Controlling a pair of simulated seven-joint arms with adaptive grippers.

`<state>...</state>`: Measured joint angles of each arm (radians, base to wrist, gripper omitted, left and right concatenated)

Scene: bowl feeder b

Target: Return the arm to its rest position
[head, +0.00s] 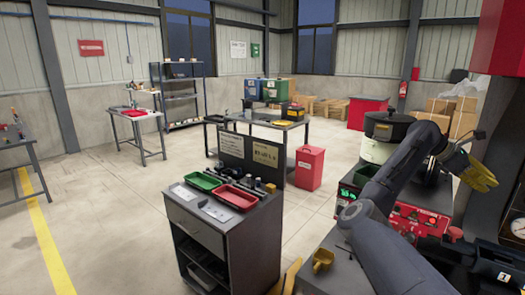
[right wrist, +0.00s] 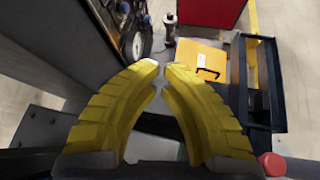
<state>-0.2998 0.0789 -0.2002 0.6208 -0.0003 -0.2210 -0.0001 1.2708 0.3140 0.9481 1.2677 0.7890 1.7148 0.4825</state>
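My right arm (head: 385,190) rises from the lower right of the head view and bends at a raised dark joint. My right gripper (head: 480,175) has yellow fingers and hangs in the air above the right side of the red feeder machine. In the right wrist view its two fingers (right wrist: 162,70) curve toward each other, with a narrow gap between the tips and nothing held there.
The round bowl (head: 388,128) and red control box (head: 415,222) stand close under my arm. A yellow scoop-like part (head: 322,258) lies on the bench. A grey cart (head: 225,225) holds a green tray (head: 203,181) and a red tray (head: 236,196). Open floor lies at left.

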